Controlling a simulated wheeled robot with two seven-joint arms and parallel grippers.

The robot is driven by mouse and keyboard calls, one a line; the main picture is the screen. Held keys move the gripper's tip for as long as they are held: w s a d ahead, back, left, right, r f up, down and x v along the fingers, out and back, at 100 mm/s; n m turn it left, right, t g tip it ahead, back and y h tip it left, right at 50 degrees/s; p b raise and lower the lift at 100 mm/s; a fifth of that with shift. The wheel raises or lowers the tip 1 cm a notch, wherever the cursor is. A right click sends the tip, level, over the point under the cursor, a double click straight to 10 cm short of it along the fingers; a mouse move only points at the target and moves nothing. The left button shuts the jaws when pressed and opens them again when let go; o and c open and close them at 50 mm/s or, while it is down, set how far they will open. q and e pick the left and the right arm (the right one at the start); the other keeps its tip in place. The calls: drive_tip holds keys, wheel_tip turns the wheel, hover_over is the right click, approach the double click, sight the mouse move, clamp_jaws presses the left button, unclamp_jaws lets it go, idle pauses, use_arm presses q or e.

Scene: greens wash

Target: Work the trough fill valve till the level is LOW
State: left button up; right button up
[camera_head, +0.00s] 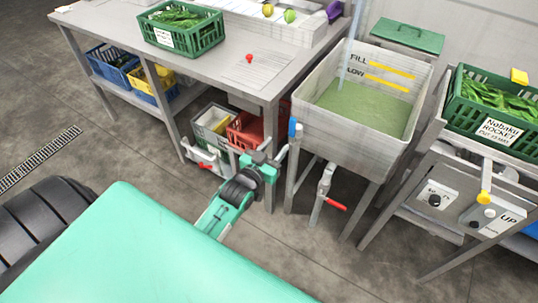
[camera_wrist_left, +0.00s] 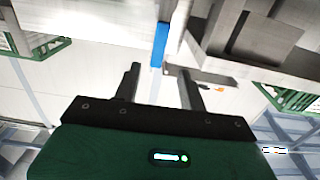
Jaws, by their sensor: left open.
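The pale trough (camera_head: 352,146) holds green water (camera_head: 365,108). The water surface lies just under the yellow LOW stripe (camera_head: 388,82), below the FILL stripe (camera_head: 392,69). A thin pale stream (camera_head: 346,62) comes down into the trough. A blue valve handle (camera_head: 295,129) stands upright at the trough's left side. My left gripper (camera_head: 268,157) is open and empty, just left of and below this handle. In the left wrist view the blue handle (camera_wrist_left: 160,45) shows beyond the gap between my open fingers (camera_wrist_left: 160,75). My right gripper is out of view.
A red-handled valve (camera_head: 334,204) hangs under the trough. A steel table (camera_head: 235,75) with a green crate (camera_head: 183,40) stands left, with coloured crates below. A rocket crate (camera_head: 492,112) and control boxes (camera_head: 437,198) are at right. Floor between the legs is open.

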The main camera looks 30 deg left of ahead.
use_arm(q)
drive_tip(key=s, duration=0.3)
drive_tip(key=shift+s+a, duration=0.1)
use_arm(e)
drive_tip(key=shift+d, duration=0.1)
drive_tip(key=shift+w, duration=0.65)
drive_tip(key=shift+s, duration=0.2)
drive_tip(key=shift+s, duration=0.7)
